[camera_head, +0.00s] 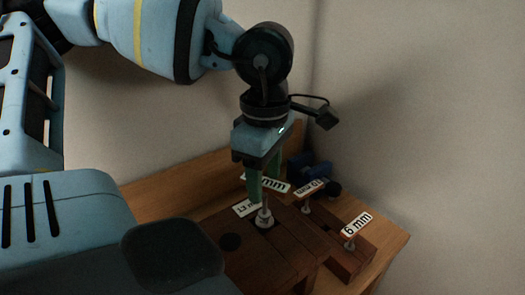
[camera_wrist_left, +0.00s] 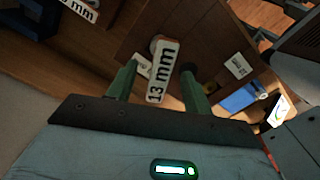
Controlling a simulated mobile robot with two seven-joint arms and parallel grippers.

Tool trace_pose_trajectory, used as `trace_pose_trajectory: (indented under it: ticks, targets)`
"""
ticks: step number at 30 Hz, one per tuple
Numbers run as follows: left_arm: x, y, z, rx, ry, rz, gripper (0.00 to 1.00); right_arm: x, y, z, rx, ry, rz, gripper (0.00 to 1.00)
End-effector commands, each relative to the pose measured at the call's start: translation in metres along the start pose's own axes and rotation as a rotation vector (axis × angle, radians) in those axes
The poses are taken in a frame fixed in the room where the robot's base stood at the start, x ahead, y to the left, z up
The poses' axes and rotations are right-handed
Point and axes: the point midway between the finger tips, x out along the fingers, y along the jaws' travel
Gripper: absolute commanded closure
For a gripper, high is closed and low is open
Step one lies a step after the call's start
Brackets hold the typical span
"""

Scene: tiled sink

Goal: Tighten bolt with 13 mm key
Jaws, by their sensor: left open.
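The 13 mm key (camera_head: 264,213) stands upright in the head view, with a metal shaft and a labelled crosswise handle. Its foot sits on or in a round metal fitting on the wooden block (camera_head: 285,249); the bolt itself cannot be made out. My left gripper (camera_head: 264,188) points down over the key and is open. One green finger partly hides the handle label. In the left wrist view, the handle marked "13 mm" (camera_wrist_left: 162,72) lies between the two spread green fingers of my left gripper (camera_wrist_left: 160,66), without a clear grip. My right gripper is not in view.
Two smaller keys stand to the right: a middle one (camera_head: 308,190) and the 6 mm key (camera_head: 356,225). A blue object (camera_head: 308,170) lies behind. Walls close off the back and right.

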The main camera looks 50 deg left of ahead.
Motion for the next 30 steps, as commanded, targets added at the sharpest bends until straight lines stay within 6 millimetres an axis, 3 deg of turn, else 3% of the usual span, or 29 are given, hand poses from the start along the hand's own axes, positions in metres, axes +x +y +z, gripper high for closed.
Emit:
trace_pose_trajectory:
  ticks: [2, 18, 30]
  targets:
    - [0.005, 0.002, 0.001, 0.000, 0.006, -0.013, 0.49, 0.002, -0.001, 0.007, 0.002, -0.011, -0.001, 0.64]
    - [-0.039, 0.000, 0.000, 0.000, 0.001, -0.001, 0.49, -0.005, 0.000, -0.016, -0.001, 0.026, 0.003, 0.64]
    - [-0.043, 0.000, 0.000, 0.000, 0.000, -0.001, 0.49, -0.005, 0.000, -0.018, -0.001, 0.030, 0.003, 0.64]
